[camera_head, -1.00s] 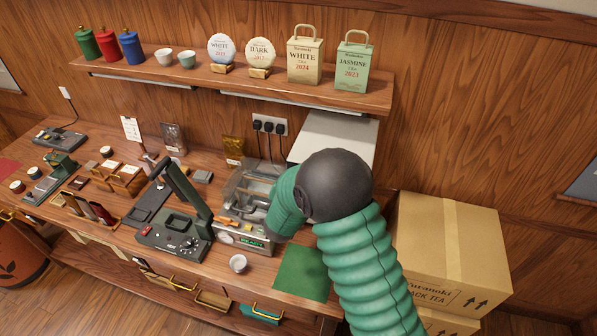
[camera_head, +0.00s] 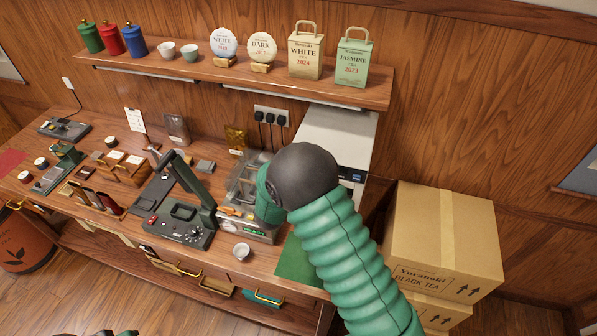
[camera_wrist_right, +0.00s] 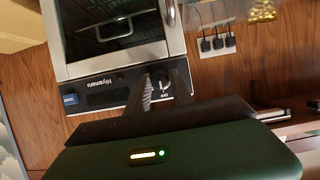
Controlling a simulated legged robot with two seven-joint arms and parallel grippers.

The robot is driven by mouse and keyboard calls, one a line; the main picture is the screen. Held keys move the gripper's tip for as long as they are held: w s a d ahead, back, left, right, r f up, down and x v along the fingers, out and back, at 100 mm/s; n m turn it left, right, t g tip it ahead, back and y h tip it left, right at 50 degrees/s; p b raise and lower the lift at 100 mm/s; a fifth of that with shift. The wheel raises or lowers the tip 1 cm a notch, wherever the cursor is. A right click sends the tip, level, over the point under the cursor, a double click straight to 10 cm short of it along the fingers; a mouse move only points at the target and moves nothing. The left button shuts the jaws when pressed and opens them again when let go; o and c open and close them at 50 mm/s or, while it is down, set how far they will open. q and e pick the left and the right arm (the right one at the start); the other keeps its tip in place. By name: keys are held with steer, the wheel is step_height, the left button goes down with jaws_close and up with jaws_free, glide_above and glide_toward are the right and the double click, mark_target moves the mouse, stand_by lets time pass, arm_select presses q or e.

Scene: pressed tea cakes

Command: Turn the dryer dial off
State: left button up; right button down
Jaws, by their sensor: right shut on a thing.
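The dryer (camera_head: 325,135) is a pale box with a dark front strip and a blue display at the back right of the counter, partly behind my right arm. In the right wrist view the dryer (camera_wrist_right: 88,62) appears upside down, with a glass door and a dark control panel. My right gripper (camera_wrist_right: 161,80) is at that panel, its fingers on either side of the round black dial (camera_wrist_right: 161,84) and closed on it. The right gripper is hidden behind my arm in the head view. Dark green shapes at the bottom left edge may belong to my left gripper; its jaws cannot be made out.
A machine with a green lit display (camera_head: 257,233) stands left of my right arm, beside a dark green lever press (camera_head: 185,215). A white cup (camera_head: 241,251) is near the counter's front. Cardboard boxes (camera_head: 445,240) stand at the right. A shelf (camera_head: 240,78) runs above.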

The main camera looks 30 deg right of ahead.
steer(key=c, duration=1.5)
jaws_free()
steer(key=shift+w+d+r, duration=0.1)
steer(key=shift+w+r, duration=0.1)
steer(key=shift+r, duration=0.1)
steer(key=shift+o, duration=1.8)
steer(key=shift+w+f, duration=0.1)
steer(key=shift+f, duration=0.2)
steer(key=b+v, duration=0.3)
steer(key=v, duration=1.3)
steer(key=shift+s+a, duration=0.25)
steer(key=shift+a, duration=0.1)
steer(key=shift+d, duration=0.1)
